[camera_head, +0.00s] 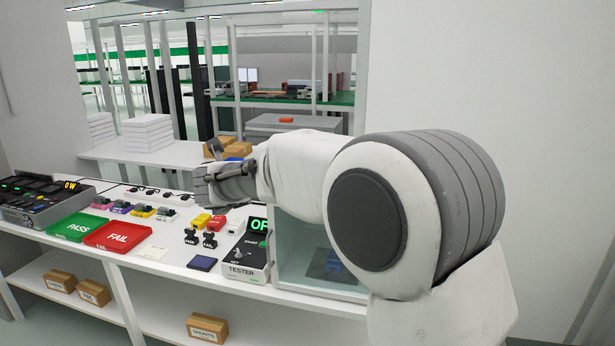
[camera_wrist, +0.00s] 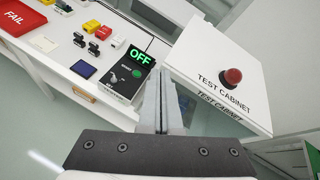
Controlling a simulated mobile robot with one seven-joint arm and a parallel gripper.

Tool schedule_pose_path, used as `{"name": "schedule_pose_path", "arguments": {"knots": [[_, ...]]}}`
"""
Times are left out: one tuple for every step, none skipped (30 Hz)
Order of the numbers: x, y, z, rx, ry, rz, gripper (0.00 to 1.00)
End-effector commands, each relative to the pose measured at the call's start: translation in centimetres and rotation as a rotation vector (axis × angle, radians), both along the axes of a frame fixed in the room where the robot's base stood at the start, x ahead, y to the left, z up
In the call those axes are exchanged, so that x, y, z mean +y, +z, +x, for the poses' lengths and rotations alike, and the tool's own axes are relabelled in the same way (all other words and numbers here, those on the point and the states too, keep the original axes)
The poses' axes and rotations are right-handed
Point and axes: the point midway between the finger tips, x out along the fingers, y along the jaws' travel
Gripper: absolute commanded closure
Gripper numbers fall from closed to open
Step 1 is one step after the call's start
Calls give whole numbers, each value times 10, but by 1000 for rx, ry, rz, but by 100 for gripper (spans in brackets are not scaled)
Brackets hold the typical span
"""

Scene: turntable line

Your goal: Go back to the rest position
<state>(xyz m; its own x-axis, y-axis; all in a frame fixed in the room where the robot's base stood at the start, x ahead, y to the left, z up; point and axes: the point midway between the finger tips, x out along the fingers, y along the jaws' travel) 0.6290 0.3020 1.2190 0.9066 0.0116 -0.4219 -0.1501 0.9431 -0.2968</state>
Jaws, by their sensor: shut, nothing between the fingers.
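My gripper (camera_wrist: 163,98) is shut and empty, its two pale fingers pressed together in the wrist view. In the wrist view it hangs in the air over the front of the bench, beside the tester (camera_wrist: 131,72), whose display reads OFF, and the test cabinet (camera_wrist: 222,75) with a red button on top. In the head view my arm reaches across the bench from the right. There the wrist end shows above the bench, while the fingertips are hard to make out. The tester (camera_head: 247,259) stands left of the glass-fronted cabinet (camera_head: 310,285).
The white bench (camera_head: 168,262) carries a green PASS tray (camera_head: 76,227), a red FAIL tray (camera_head: 117,236), small coloured parts, black clips and a dark blue pad (camera_head: 202,263). Cardboard boxes (camera_head: 206,328) stand on the lower shelf. My arm hides part of the cabinet.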

Motion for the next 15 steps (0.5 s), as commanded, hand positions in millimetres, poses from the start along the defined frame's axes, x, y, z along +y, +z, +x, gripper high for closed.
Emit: {"name": "schedule_pose_path", "arguments": {"knots": [[-12, 26, -3, -58, 82, -84, 100], [-17, 39, -5, -89, 134, -140, 100], [-22, 54, -10, -128, 203, -217, 100], [-27, 63, -15, -154, 254, -277, 100], [-32, 72, -20, -179, 303, -339, 100], [-38, 83, -28, -210, 366, -424, 100], [-43, 89, -35, -230, 415, -489, 100], [-48, 94, -42, -248, 462, -555, 100], [-55, 100, -53, -271, 523, -643, 100], [-61, 103, -62, -285, 570, -713, 100], [-67, 105, -71, -296, 616, -781, 100], [-74, 105, -84, -308, 677, -871, 100], [-81, 105, -94, -315, 722, -941, 100], [-88, 103, -104, -319, 767, -1010, 100], [-97, 100, -119, -320, 828, -1101, 100]]}}
